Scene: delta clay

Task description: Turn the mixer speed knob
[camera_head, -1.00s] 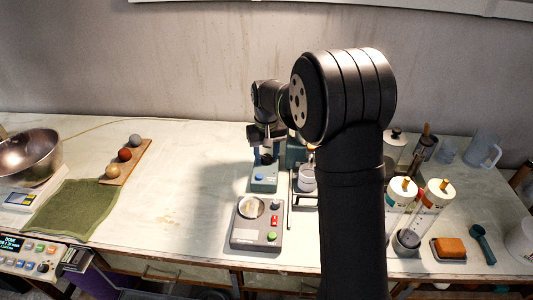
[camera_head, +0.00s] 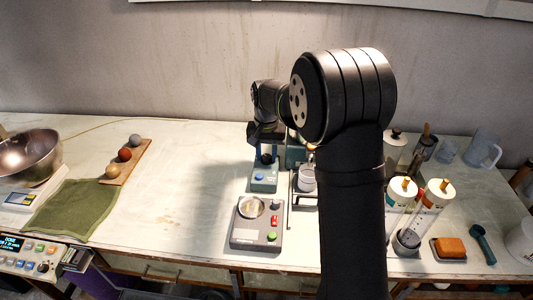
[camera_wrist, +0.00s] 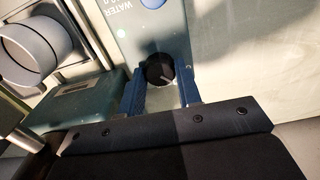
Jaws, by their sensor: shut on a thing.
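A black round knob (camera_wrist: 160,70) with a pale pointer line sits on a blue-grey unit (camera_wrist: 150,32) that bears the word WATER and a blue button. My gripper (camera_wrist: 161,76) has its two blue fingers on either side of the knob, shut on it; the fingers partly hide the unit's face around it. In the head view the same unit (camera_head: 264,184) stands mid-table, with its blue button at the front. My gripper reaches it from above and behind, and my arm covers much of the area to its right.
A grey device with a round metal plate (camera_head: 252,207) and red and green buttons stands in front of the unit. Clear cylinders (camera_head: 434,203) stand further right.

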